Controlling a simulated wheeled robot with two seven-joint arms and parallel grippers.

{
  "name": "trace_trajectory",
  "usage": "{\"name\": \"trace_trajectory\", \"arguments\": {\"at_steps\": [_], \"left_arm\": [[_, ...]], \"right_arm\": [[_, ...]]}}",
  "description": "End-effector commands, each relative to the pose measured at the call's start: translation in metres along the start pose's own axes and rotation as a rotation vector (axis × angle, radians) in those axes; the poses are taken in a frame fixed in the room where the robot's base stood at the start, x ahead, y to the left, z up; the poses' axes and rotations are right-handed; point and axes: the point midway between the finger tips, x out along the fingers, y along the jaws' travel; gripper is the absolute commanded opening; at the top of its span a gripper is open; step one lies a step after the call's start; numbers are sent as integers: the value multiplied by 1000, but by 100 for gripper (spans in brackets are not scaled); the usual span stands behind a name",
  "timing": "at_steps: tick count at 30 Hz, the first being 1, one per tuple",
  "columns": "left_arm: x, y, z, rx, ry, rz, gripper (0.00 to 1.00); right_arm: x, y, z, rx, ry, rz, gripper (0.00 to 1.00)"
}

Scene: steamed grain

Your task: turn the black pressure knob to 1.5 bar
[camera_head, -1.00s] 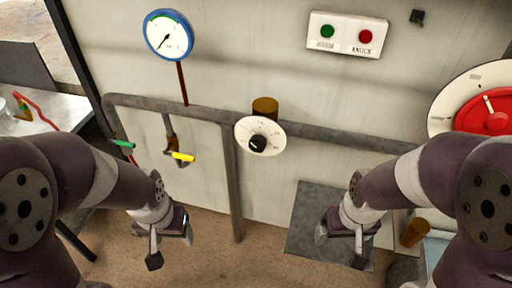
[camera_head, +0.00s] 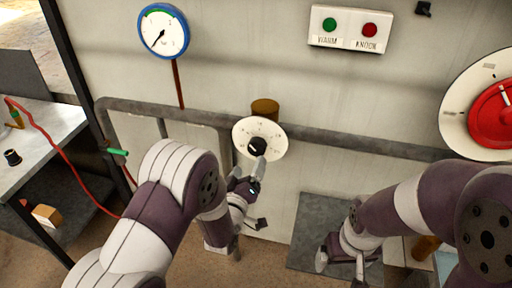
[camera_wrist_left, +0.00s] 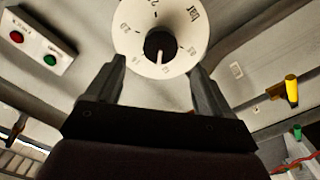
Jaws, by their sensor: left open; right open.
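The black pressure knob (camera_head: 257,146) sits at the centre of a round white dial (camera_head: 242,131) on the pipe in front of the wall panel. In the left wrist view the knob (camera_wrist_left: 160,45) lies ahead, between and beyond the fingertips; its pale mark points down in that picture. My right gripper (camera_head: 340,264) is open and empty, low at the right.
A blue-rimmed gauge (camera_head: 164,31) hangs upper left. A panel with green and red buttons (camera_head: 349,30) is above. A red wheel on a white disc (camera_head: 492,115) is at the right. A green-handled lever (camera_head: 117,152) and a yellow-handled lever (camera_wrist_left: 291,90) are near the pipes.

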Motion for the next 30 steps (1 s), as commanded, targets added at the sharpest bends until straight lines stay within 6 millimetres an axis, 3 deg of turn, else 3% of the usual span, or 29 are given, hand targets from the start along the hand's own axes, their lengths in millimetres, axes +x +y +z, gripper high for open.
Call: {"name": "trace_trajectory", "arguments": {"at_steps": [3,9,15,23,28,30], "left_arm": [[33,2,-3,1,2,-1,82],[72,1,-2,2,0,-1,82],[88,0,0,3,-2,-2,82],[89,0,0,3,-1,-1,82],[89,0,0,3,-1,-2,27],[89,0,0,3,-2,-2,27]], "right_arm": [[-12,0,-1,0,0,0,88],[-20,0,-2,0,0,0,88],[-22,0,-2,0,0,0,88],[-22,0,-2,0,0,0,88],[-22,0,-2,0,0,0,88],[-22,0,-2,0,0,0,88]]}}
